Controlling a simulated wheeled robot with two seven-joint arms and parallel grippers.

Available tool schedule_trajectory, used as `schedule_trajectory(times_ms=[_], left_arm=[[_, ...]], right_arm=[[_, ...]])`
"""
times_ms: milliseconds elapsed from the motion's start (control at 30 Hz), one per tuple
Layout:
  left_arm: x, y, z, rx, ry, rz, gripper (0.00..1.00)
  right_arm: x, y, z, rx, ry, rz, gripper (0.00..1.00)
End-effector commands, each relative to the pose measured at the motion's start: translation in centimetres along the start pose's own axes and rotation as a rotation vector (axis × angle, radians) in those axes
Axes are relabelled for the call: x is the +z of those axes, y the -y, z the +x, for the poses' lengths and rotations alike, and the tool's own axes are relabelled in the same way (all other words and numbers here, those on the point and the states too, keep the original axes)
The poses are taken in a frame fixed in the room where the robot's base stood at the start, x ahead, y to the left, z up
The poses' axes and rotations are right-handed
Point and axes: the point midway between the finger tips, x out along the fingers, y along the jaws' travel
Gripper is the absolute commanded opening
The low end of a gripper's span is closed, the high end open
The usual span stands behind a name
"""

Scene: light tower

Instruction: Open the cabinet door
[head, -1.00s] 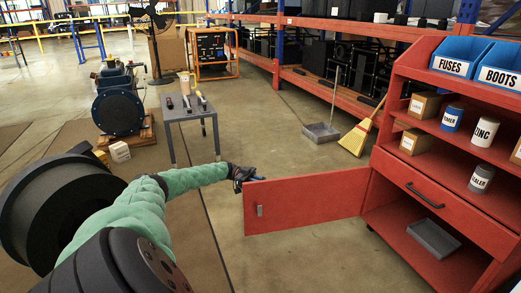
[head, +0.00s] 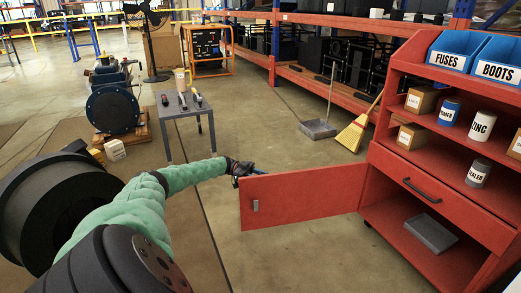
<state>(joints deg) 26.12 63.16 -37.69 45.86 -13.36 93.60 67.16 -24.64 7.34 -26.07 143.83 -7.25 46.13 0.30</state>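The red cabinet (head: 395,165) stands at the right of the head view. Its lower door (head: 300,198) is swung wide open to the left, showing the lower compartment with a grey tray (head: 430,234) in it. A small light handle (head: 256,206) sits near the door's free edge. My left arm, in a green sleeve, reaches in from the left. My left gripper (head: 240,174) is at the top of the door's free end, partly behind it. Its fingers are mostly hidden, so I cannot tell whether they grip the door. My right gripper is not in view.
A small grey table (head: 188,111) with tools stands beyond my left arm. A dustpan (head: 318,128) and a broom (head: 358,130) are behind the door. Cabinet shelves hold cans, boxes and blue bins (head: 452,52). The floor in front of the door is clear.

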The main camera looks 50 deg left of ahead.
Motion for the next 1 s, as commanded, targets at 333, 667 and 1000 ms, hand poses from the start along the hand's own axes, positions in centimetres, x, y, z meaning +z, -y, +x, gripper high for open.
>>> schedule_trajectory(times_ms=[333, 667, 1000], left_arm=[[-0.1, 0.1, -2.2, -0.001, 0.001, 0.000, 0.32], [0.1, 0.3, -6.2, 0.001, -0.001, 0.001, 0.32], [0.1, 0.2, -7.5, 0.004, 0.000, 0.000, 0.32]], right_arm=[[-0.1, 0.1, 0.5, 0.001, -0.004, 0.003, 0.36], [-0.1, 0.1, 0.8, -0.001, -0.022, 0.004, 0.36], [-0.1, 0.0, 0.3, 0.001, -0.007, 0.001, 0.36]])
